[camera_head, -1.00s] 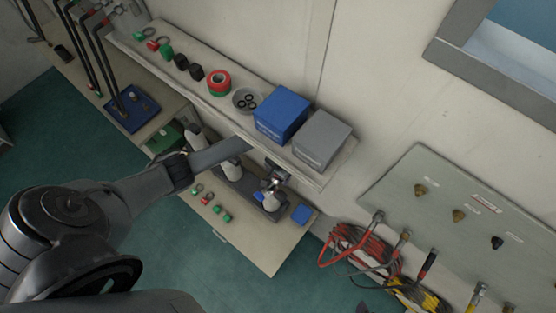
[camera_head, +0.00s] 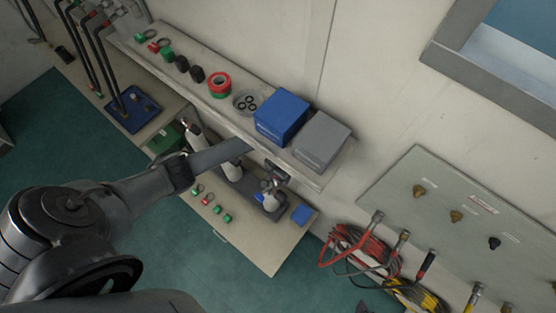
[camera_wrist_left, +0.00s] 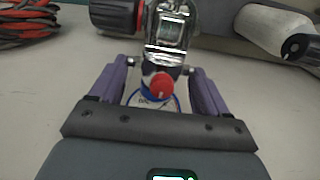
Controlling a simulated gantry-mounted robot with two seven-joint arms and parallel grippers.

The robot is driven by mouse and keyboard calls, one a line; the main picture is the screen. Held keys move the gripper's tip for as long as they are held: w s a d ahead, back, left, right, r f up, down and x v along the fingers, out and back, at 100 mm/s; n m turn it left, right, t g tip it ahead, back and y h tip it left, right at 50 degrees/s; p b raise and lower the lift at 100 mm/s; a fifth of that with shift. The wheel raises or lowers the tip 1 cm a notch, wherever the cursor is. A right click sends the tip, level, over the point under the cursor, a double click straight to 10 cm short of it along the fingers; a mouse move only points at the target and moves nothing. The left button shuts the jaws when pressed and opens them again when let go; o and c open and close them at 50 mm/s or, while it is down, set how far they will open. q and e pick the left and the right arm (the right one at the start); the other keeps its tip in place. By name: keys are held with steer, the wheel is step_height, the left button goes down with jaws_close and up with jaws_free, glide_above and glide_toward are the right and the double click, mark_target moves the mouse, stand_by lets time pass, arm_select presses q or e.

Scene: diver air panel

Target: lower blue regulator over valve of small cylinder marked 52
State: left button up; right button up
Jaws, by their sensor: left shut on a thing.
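My left gripper (camera_wrist_left: 162,88) is shut on the blue regulator (camera_wrist_left: 150,70), between its purple fingers. The regulator has a red knob and a silver yoke (camera_wrist_left: 168,25) on its far side. In the head view my left arm reaches in under the shelf, and the fingers are mostly hidden. My right gripper is not in view.
The shelf (camera_head: 225,118) overhangs the rack and carries a blue box (camera_head: 282,115), a grey box (camera_head: 322,140) and tape rolls (camera_head: 219,84). Small green and red parts lie in front. Hoses (camera_head: 365,250) hang at right.

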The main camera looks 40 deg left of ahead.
arm_select(q)
steer(key=shift+f, duration=0.4)
stand_by(0.3)
steer(key=o, duration=1.6)
steer(key=shift+o, duration=0.5)
